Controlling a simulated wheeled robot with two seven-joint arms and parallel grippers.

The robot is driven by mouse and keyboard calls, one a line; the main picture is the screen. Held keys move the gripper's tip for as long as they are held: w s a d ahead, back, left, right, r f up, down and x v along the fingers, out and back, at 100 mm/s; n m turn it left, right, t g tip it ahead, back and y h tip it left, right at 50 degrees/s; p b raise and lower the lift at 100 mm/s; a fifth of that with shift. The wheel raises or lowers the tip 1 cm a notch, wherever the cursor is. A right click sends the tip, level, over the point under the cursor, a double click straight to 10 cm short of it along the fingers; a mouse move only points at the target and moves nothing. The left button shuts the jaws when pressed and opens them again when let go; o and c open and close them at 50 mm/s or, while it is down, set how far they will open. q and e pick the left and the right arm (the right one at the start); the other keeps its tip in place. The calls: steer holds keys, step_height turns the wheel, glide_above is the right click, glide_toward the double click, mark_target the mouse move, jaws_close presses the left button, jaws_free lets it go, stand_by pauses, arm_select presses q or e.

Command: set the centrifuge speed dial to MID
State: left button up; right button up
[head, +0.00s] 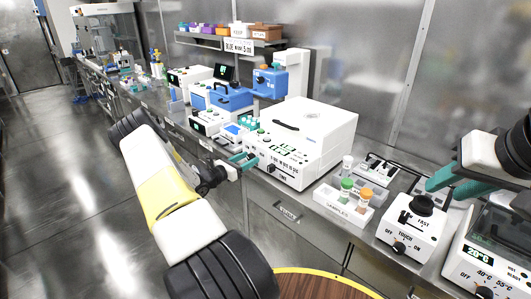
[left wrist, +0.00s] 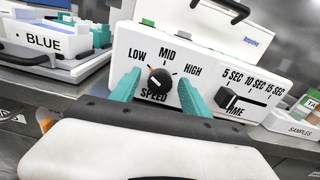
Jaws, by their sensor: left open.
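The centrifuge is the white box (head: 322,130) on the bench; its front panel fills the middle of the left wrist view. Its black SPEED dial (left wrist: 160,83) has LOW, MID and HIGH marks around it. The dial's orange-tipped pointer appears to aim up and left, nearer LOW than MID. My left gripper (head: 243,161) is at the panel. In the left wrist view its teal fingers (left wrist: 158,92) are open, one on each side of the dial; contact is unclear. My right gripper (head: 455,185) is at the right, above the bench, away from the centrifuge; its jaw opening is unclear.
A TIME slider (left wrist: 243,99) is right of the dial. A SAMPLES rack (head: 343,205) with capped tubes stands right of the centrifuge, and a TOUCH/ON mixer (head: 409,228) is beyond it. A blue case (head: 230,97) and small devices are to the left.

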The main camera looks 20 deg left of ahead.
arm_select(q)
jaws_close()
steer(key=shift+m, duration=0.3)
steer(key=m, duration=1.1)
steer(key=shift+s+d, duration=0.1)
stand_by(0.4)
steer(key=shift+f, duration=0.1)
jaws_free()
